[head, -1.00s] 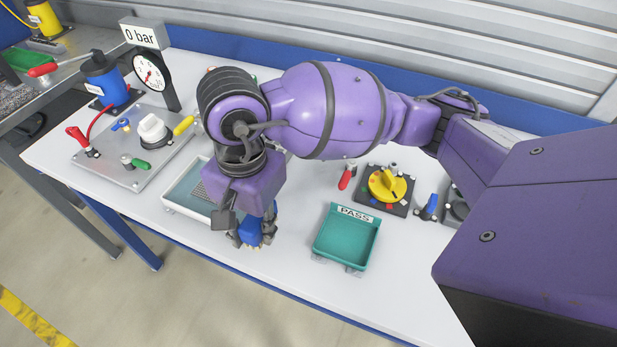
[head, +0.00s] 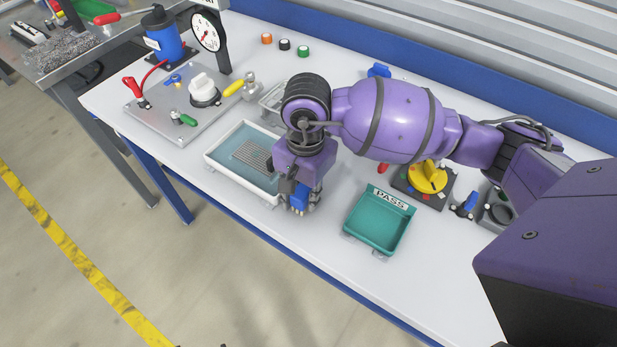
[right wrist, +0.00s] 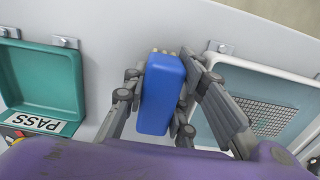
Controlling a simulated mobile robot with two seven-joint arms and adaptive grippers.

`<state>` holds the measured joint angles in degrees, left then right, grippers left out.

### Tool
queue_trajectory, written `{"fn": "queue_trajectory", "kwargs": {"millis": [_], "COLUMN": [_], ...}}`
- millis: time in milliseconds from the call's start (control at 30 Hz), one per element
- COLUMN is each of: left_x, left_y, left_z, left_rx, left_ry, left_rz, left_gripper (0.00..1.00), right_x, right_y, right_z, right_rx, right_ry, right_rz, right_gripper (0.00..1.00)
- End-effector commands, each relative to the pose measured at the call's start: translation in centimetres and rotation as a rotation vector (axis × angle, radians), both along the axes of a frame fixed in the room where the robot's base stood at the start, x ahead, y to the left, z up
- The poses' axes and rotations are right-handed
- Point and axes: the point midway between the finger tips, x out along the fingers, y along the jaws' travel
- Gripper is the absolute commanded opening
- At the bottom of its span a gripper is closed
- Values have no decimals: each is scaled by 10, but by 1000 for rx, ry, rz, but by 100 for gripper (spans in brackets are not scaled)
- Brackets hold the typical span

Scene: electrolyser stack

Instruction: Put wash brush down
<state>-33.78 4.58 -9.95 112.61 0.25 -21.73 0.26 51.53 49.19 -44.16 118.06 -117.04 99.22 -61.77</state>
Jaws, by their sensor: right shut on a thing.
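The wash brush (right wrist: 161,95) has a blue block body, with pale yellowish tips at its far end in the right wrist view. My right gripper (right wrist: 163,72) is shut on it, one finger on each side. In the head view the right gripper (head: 303,203) points down at the white table between the wash tray and the PASS tray, and only a little of the brush (head: 299,197) shows. I cannot tell whether the brush touches the table. My left gripper is not in view.
The white wash tray (head: 240,181) holds a grey mesh, left of the gripper. The teal PASS tray (head: 376,226) stands to its right. A yellow rotary knob (head: 427,178) sits behind the PASS tray. The plate with fittings (head: 160,120) is further left. The table front right is bare.

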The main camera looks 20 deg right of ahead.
Motion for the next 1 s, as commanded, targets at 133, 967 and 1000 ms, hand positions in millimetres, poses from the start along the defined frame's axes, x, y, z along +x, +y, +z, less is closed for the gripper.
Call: {"fn": "queue_trajectory", "kwargs": {"millis": [133,967,1000], "left_x": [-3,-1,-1], "left_y": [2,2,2], "left_z": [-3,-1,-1], "left_rx": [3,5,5], "left_ry": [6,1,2], "left_rz": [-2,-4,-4], "left_gripper": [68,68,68], "right_x": [0,4,5], "right_y": [0,-3,-3], "right_z": [-3,65,74], "right_rx": [0,-1,0], "right_ry": [0,-7,-8], "right_rz": [0,1,1], "right_gripper": [0,33,33]}}
